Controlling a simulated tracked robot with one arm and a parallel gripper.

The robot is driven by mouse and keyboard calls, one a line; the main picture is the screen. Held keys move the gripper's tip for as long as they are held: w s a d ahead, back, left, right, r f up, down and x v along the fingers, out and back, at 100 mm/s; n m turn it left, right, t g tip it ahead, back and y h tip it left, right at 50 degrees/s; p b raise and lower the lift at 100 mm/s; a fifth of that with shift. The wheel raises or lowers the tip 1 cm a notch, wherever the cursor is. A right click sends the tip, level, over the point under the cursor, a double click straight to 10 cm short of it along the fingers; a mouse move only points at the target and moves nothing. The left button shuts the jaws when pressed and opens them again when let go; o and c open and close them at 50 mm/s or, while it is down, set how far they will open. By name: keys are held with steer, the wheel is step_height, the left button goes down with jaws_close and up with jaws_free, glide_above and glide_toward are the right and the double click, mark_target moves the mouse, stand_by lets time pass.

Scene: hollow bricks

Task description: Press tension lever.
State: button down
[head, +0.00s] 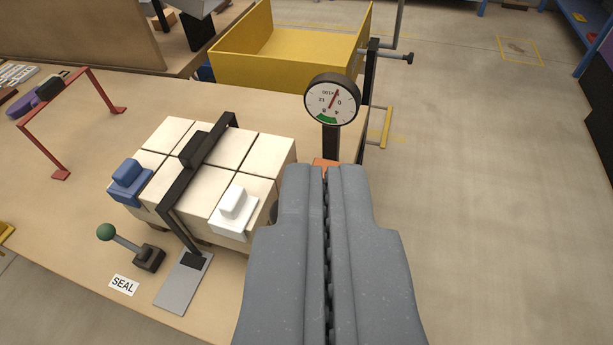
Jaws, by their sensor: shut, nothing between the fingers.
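My gripper (322,172) is shut and empty, pointing away from the camera over the right part of the bench. A small orange part (325,162) shows just beyond the fingertips, mostly hidden by them; it may be the tension lever, but I cannot tell whether the fingers touch it. A round dial gauge (332,99) stands on a black post behind it. Its red needle lies outside the green zone at the lower left. A black strap (177,190) runs over a stack of pale bricks (229,150) left of my gripper.
A green-knobbed lever (106,232) stands by a SEAL label (123,285) at the front left. Blue (130,181) and white (235,209) corner blocks sit at the bricks. A red frame (66,110) stands at left, a yellow bin (285,55) behind. Open floor lies right.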

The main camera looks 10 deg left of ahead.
steer(key=w+r+m+g+y+p, duration=0.15)
steer(key=w+g+p, duration=0.35)
steer(key=w+p, duration=0.55)
steer(key=w+d+f+m+g+y+p, duration=0.2)
steer(key=g+p, duration=0.7)
steer(key=p, duration=1.2)
steer(key=shift+w+d+f+m, duration=1.2)
steer(key=shift+w+f+m, duration=0.55)
steer(key=shift+w+f, duration=0.6)
steer(key=shift+f, duration=0.1)
steer(key=s+a+f+p, duration=0.2)
steer(key=a+f, duration=0.3)
steer(key=f, duration=0.6)
steer(key=shift+a+f, duration=0.3)
steer(key=shift+a, duration=0.1)
